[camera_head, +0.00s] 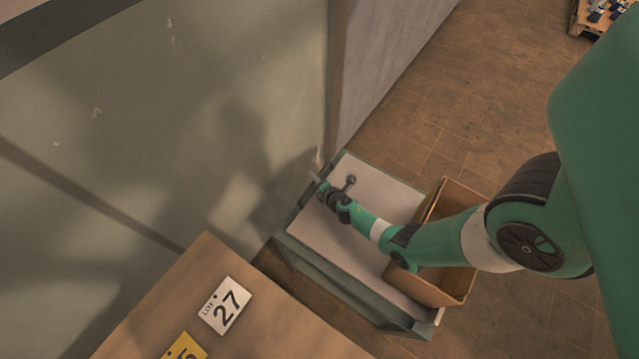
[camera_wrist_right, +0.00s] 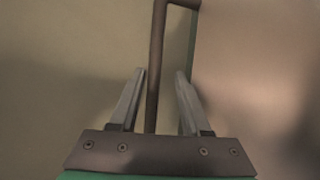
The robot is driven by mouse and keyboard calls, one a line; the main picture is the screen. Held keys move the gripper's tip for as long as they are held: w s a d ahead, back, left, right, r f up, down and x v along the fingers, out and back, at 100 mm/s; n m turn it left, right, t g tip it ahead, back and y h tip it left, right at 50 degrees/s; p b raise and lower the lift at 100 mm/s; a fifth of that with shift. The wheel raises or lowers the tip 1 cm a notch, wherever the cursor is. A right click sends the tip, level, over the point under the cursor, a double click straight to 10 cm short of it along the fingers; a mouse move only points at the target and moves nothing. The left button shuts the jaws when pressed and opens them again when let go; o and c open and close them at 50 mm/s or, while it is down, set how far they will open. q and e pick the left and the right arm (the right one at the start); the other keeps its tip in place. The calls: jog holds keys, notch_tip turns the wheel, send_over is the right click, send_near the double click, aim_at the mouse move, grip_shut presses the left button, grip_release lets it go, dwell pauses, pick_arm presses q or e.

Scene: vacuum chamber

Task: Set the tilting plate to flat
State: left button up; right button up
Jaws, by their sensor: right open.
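The pale pinkish plate (camera_head: 385,190) tops a grey-green stand in the head view. Its surface also fills the right side of the right wrist view (camera_wrist_right: 265,70). My right gripper (camera_head: 316,177) is at the plate's far left edge, beside the wall. In the right wrist view its two fingers (camera_wrist_right: 154,100) are open, with a dark bent rod (camera_wrist_right: 156,60) between them. The rod bends right at its top, toward the plate. Neither finger is clearly closed on it. My left gripper is out of view.
A brown surface with a "27" label (camera_head: 225,305) is at the lower left. A large grey-green wall (camera_head: 180,130) stands close behind the gripper.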

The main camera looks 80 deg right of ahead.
jog(key=r+p, duration=0.4)
jog(key=r, duration=0.1)
jog(key=shift+s+a+p, duration=0.25)
jog(key=shift+a+p, duration=0.1)
jog(key=w+a+p+v, duration=0.1)
jog(key=p+v, duration=0.4)
jog(key=v, duration=1)
jog(key=shift+a+p, duration=0.25)
jog(key=shift+p, duration=0.15)
jog(key=shift+f, duration=0.15)
jog(key=shift+c, duration=0.3)
